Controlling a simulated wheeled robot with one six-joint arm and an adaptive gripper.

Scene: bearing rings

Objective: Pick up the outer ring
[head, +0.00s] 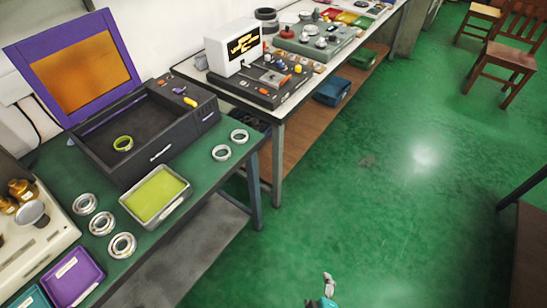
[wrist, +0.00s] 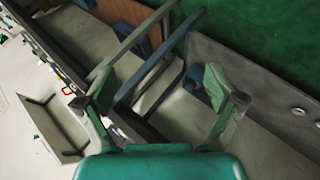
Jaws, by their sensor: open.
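Several silver metal rings lie on the green bench top. Two plain-looking rings, an upper ring (head: 240,130) and a lower ring (head: 221,147), lie near its right end. Three thicker rings, the first (head: 77,203), second (head: 94,224) and third (head: 113,246), lie in a row nearer the front left. I cannot tell for certain which is the outer ring. My gripper (head: 328,286) is low in the head view, over the floor, well away from the bench and rings. In the wrist view my gripper (wrist: 160,92) is open with nothing between its fingers; no ring is clear there.
A dark box with a raised purple lid (head: 118,43) holds a yellow-green ring (head: 123,137). A yellow-lined tray (head: 186,194) and a purple bin (head: 93,270) sit on the green bench (head: 190,160). A second bench stands behind. The green floor (head: 400,200) is mostly clear.

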